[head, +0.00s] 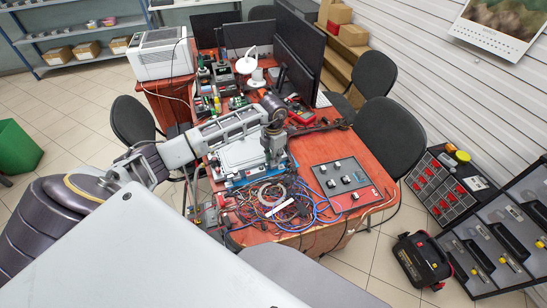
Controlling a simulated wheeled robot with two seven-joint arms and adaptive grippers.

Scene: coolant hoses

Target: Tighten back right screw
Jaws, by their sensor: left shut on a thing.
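My left arm reaches in from the left over the red-brown table (355,143). My left gripper (277,160) points down at the right side of a light plate (243,155) on a blue base (236,181). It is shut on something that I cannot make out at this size. The back right screw cannot be told apart; the gripper and wrist cover that side of the plate. My right gripper is not in view.
Tangled blue and red cables (290,205) lie in front of the plate. A dark panel with knobs (341,180) lies to the right. Monitors (299,65) and a white lamp (256,78) stand behind. Black chairs (390,135) flank the table.

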